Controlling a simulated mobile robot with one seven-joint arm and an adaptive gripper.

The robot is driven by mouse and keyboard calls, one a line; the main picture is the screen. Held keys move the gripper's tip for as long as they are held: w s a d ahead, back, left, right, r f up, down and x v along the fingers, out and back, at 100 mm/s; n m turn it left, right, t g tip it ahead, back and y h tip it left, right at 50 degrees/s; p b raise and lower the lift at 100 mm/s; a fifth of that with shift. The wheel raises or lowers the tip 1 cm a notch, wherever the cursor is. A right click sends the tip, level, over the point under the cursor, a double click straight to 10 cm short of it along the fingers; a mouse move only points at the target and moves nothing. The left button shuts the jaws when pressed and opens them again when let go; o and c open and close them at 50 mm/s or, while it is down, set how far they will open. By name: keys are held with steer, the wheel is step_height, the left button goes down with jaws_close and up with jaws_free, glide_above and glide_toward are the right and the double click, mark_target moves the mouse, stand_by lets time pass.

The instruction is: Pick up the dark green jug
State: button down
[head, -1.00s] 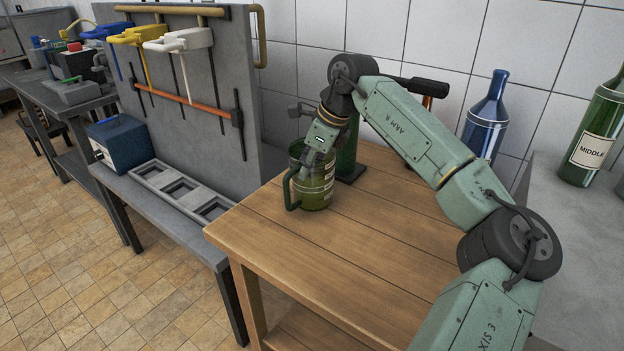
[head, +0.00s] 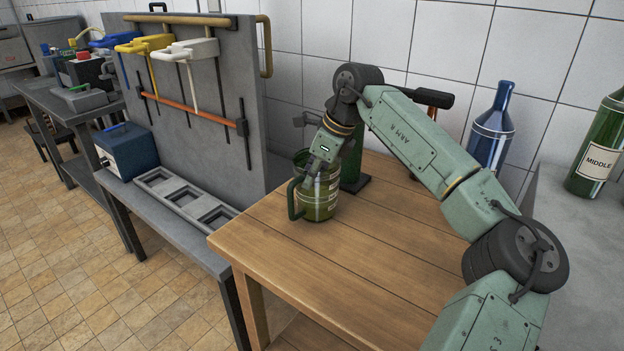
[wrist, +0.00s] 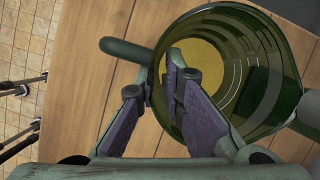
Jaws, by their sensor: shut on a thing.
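The dark green jug (head: 322,205) is see-through, with a pale label and a handle on its left. It appears to stand upright on the wooden table (head: 330,270); any gap beneath it is too small to tell. My gripper (head: 308,178) reaches down to it from above. In the wrist view the jug (wrist: 285,75) is seen from above, open and with a yellowish bottom. My gripper (wrist: 160,75) is shut on the jug's wall on the handle side, one finger inside the rim and the other outside near the handle.
A dark green upright object (head: 355,170) on a black base stands close behind the jug. A blue bottle (head: 490,135) and a green bottle labelled MIDDLE (head: 597,160) are at the right. A grey tool panel (head: 225,115) rises at the left. The table's front is clear.

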mark_target(311, 199)
steer(key=shift+r+b, duration=0.3)
steer(key=shift+r, duration=1.4)
steer(key=s+d+r+b, duration=0.1)
steer(key=s+d+b, duration=0.2)
steer(key=s, duration=1.2)
steer(key=shift+s+d+r+b, duration=0.2)
steer(key=shift+d+b, duration=0.15)
steer(key=shift+d, duration=0.05)
